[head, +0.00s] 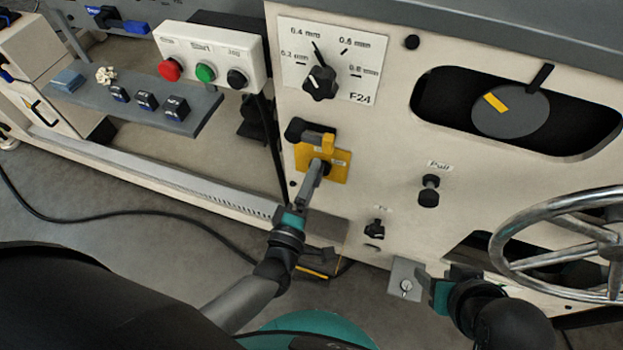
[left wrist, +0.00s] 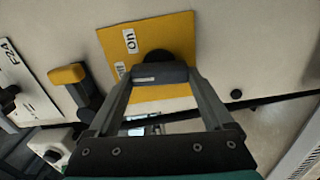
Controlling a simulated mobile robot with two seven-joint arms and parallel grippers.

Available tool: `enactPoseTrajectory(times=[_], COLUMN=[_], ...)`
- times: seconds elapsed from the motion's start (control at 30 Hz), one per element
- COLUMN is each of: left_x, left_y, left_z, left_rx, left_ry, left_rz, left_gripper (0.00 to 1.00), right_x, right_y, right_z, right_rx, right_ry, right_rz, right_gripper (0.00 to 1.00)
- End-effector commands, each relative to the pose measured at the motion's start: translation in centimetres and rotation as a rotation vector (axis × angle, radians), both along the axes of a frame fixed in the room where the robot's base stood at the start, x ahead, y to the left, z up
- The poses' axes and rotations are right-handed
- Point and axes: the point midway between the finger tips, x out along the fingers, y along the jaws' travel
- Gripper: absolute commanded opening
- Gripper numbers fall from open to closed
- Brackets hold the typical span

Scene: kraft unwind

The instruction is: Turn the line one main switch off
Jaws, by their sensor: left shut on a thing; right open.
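The main switch has a yellow plate (head: 339,172) on the cream machine panel. In the left wrist view the plate (left wrist: 182,35) carries an "on" label and a second label partly hidden behind the switch. A round black hub and a dark grey handle (left wrist: 160,73) sit in front of the plate. My left gripper (head: 318,172) is shut on the handle, its fingers on either side of it (left wrist: 162,78). Which label the handle points to I cannot tell. My right gripper (head: 437,291) is open at the lower right, beside a small grey key box.
A black lever with a yellow end (head: 328,142) sits close above the plate. A rotary dial (head: 320,82) is higher up. A button box (head: 207,71) is left of it. The grey key box (head: 405,281) and a metal handwheel (head: 580,240) are at the right.

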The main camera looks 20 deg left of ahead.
Motion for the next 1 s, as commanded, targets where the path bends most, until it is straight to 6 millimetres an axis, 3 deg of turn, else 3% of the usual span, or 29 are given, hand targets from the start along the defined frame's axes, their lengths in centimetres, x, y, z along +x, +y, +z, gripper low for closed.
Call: enactPoseTrajectory(times=[0.77, 0.8, 0.9, 1.0], left_x=[-0.12, -0.12, -0.10, -0.07], left_y=[-0.09, -0.09, -0.08, -0.06], left_z=[-0.17, -0.17, -0.15, -0.13], left_rx=[-0.102, -0.102, -0.100, -0.098], left_ry=[0.008, 0.008, 0.006, 0.005], left_rz=[-0.001, -0.001, -0.001, -0.001], left_gripper=[0.29, 0.90, 1.00, 1.00], right_x=[0.65, 0.65, 0.65, 0.64], right_y=[0.50, 0.50, 0.50, 0.50], right_z=[-0.14, -0.14, -0.15, -0.16], right_rx=[0.015, 0.015, 0.014, 0.014], right_ry=[-0.040, -0.040, -0.039, -0.039], right_rz=[0.008, 0.009, 0.009, 0.009], right_gripper=[0.50, 0.50, 0.50, 0.50])
